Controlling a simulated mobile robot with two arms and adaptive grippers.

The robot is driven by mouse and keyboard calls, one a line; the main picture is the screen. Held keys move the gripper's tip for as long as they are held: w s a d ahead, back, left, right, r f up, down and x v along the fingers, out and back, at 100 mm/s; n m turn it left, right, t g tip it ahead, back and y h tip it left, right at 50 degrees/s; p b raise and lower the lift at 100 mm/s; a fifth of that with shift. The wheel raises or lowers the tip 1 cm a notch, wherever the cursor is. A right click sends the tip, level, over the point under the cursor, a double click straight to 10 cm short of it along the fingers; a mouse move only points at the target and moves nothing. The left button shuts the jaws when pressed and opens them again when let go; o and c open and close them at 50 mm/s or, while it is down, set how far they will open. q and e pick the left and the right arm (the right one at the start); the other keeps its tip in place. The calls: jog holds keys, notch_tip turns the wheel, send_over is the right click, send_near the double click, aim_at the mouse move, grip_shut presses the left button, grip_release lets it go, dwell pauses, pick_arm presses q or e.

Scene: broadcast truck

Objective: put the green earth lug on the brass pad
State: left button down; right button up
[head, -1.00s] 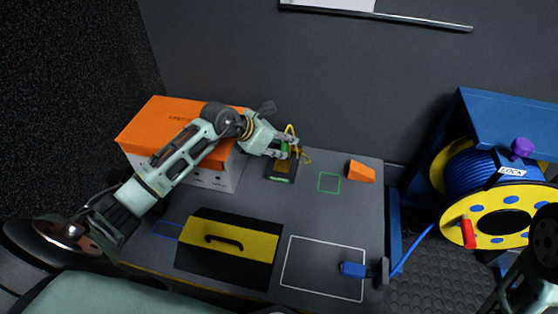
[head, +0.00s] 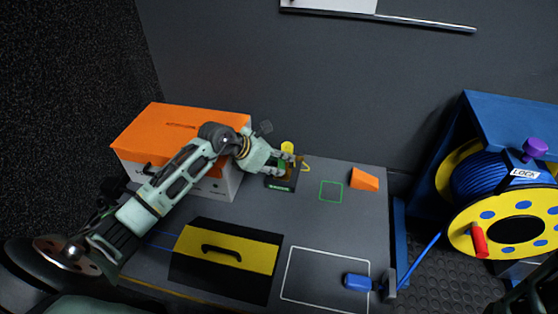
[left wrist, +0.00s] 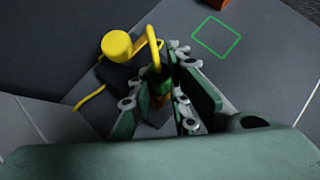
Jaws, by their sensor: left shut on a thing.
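My left gripper (head: 288,160) is shut on the green earth lug, low over a small dark plate (head: 280,187) with a green label at its front edge. In the left wrist view, the green earth lug (left wrist: 158,76) sits between the fingers of the gripper (left wrist: 166,92), with a yellow lead (left wrist: 155,38) arching up from it. The brass pad (head: 287,174) shows as a brownish patch on the plate, partly covered by the fingers. I cannot tell whether the lug touches the pad. My right gripper is not in view.
A yellow knob-like cylinder (left wrist: 117,44) stands close beside the fingers. An orange-lidded box (head: 178,128) is under and behind my left arm. A yellow-black case (head: 225,253), an orange wedge (head: 364,179) and a blue connector (head: 357,282) lie on the bench. A cable reel (head: 505,195) stands right.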

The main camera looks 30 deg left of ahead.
pick_arm(q)
jog(key=shift+f, duration=0.4)
jog(key=c, duration=1.7)
grip_release()
jog(key=shift+o, duration=0.2)
